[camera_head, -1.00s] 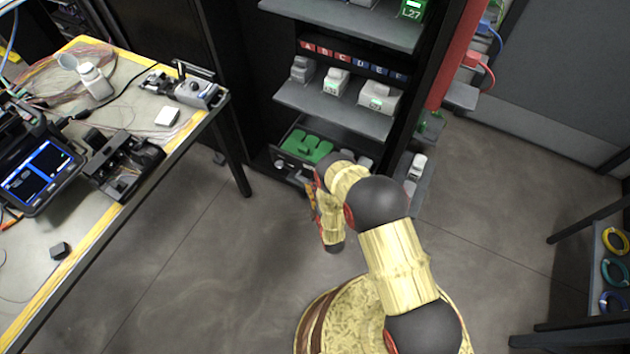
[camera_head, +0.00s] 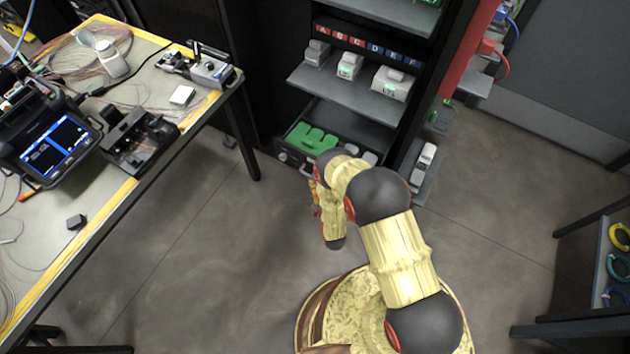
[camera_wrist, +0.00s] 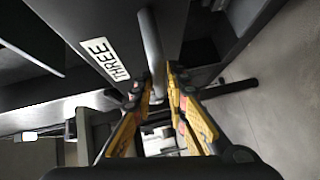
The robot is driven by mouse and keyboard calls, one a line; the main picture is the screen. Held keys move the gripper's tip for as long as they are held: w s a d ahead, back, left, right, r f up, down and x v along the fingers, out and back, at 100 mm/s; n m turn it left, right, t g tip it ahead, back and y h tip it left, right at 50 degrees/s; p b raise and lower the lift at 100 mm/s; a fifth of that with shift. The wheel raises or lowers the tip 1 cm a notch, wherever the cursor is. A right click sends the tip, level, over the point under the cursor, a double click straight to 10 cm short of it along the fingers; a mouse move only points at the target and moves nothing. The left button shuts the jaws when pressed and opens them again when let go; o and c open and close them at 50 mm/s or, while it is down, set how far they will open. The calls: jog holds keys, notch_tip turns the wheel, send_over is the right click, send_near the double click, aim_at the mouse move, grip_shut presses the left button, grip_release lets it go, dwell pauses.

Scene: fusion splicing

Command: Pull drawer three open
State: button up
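Drawer three (camera_head: 283,157) is the low grey drawer at the bottom of the shelf rack. In the head view it stands partly out, with green and grey items visible inside. In the wrist view its dark front carries a white THREE label (camera_wrist: 105,60) and a grey bar handle (camera_wrist: 151,45). My gripper (camera_wrist: 160,82) has its yellow fingers on either side of the handle's lower part, and appears closed on it. In the head view my gripper (camera_head: 315,190) is in front of the drawer, partly hidden by my arm.
A workbench (camera_head: 160,155) with a splicer and tools stands to the left, its leg near the drawer. A shelf (camera_head: 345,95) with grey devices is above the drawer. A rack with coloured cable coils (camera_head: 618,265) is at right. The floor in front is clear.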

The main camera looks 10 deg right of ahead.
jog(key=shift+o, duration=1.4)
jog(key=v, duration=1.2)
